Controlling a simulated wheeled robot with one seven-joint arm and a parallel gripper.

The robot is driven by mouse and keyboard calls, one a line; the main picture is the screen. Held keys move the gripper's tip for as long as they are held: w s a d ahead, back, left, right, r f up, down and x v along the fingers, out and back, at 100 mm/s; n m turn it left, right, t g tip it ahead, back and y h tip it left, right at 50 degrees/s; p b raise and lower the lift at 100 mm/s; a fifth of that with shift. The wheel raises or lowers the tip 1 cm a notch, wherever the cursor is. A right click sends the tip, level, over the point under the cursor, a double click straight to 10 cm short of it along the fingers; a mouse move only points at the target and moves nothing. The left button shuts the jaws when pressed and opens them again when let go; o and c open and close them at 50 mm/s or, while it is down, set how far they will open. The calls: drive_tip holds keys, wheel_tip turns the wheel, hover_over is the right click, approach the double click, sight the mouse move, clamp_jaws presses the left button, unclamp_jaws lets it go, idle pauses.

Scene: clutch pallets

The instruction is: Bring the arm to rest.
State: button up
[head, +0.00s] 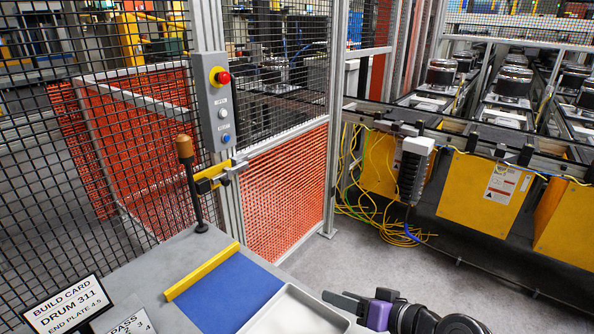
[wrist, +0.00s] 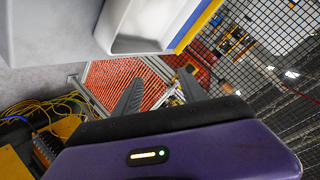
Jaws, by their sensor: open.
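My gripper (head: 345,303) shows at the bottom of the head view, right of the white tray (head: 296,315), held out over the floor side. In the wrist view, my gripper (wrist: 161,82) has its two dark fingers apart with nothing between them. Beyond the fingers the orange mesh panel (wrist: 127,88) shows. The purple wrist body fills the bottom of the wrist view. Most of my arm is outside the head view.
A grey table (head: 150,270) bears a blue mat (head: 225,292), a yellow bar (head: 201,271) and a build card (head: 68,304). A lever with a brown knob (head: 184,147) stands at its back. A fence post carries a control box (head: 216,105). Yellow cables (head: 385,225) lie on open floor.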

drive_tip(key=s+d+m+t+h, duration=0.1)
drive_tip(key=s+d+f+m+t+h, duration=0.1)
drive_tip(key=d+t+h, duration=0.1)
drive_tip(key=s+d+f+m+t+h, duration=0.1)
drive_tip(key=s+d, duration=0.1)
drive_tip(key=shift+d+f+m+h, duration=0.1)
drive_tip(key=shift+f+m+h, duration=0.15)
drive_tip(key=shift+m+h, duration=0.05)
drive_tip(key=s+d+r+n+h, duration=0.1)
drive_tip(key=s+d+h, duration=0.1)
drive_tip(key=s, duration=1.6)
drive_tip(key=s+d+r+n+t+h+b, duration=0.1)
drive_tip(key=s+d+r+h, duration=0.1)
drive_tip(key=s, duration=1.7)
drive_tip(key=shift+s+d+r+t+h, duration=0.25)
drive_tip(key=shift+d+r+t+h, duration=0.05)
drive_tip(key=shift+d, duration=0.15)
